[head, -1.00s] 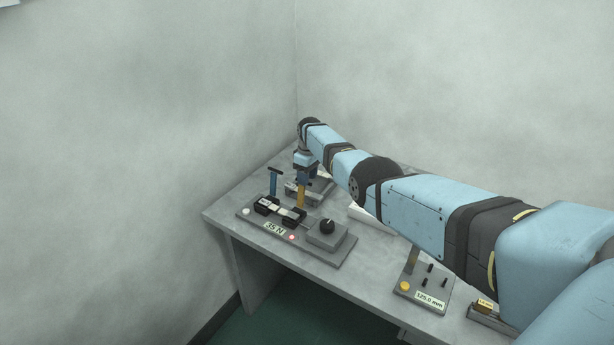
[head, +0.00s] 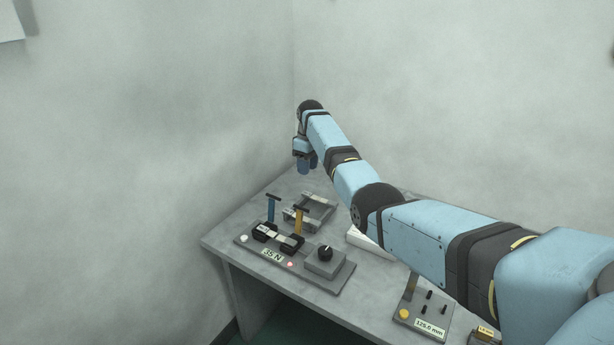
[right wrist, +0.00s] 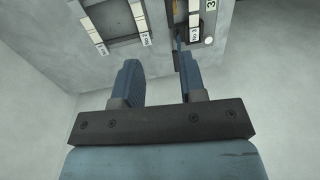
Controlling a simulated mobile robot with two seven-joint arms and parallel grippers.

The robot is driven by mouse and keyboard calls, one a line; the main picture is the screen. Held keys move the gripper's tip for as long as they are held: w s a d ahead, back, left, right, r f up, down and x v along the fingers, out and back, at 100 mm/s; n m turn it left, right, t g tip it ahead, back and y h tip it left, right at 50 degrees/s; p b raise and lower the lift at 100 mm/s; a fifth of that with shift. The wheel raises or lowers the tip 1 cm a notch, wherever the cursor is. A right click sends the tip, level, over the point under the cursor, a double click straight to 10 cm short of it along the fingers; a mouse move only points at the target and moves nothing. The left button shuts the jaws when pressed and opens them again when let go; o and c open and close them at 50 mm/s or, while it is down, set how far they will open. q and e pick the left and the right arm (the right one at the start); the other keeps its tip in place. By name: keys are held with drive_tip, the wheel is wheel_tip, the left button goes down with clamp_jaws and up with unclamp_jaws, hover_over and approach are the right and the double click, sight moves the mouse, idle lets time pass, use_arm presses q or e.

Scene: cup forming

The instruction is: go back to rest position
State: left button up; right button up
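My right gripper (head: 306,162) hangs at the end of the light-blue right arm, above the far left part of the grey table (head: 222,242). In the right wrist view its two blue fingers (right wrist: 160,80) are apart with nothing between them. My left gripper is not in view.
A grey frame-like fixture (head: 325,209) lies behind the 35 N device. Walls close in at the left and back. My arm hides part of the table.

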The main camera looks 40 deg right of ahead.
idle(0.6)
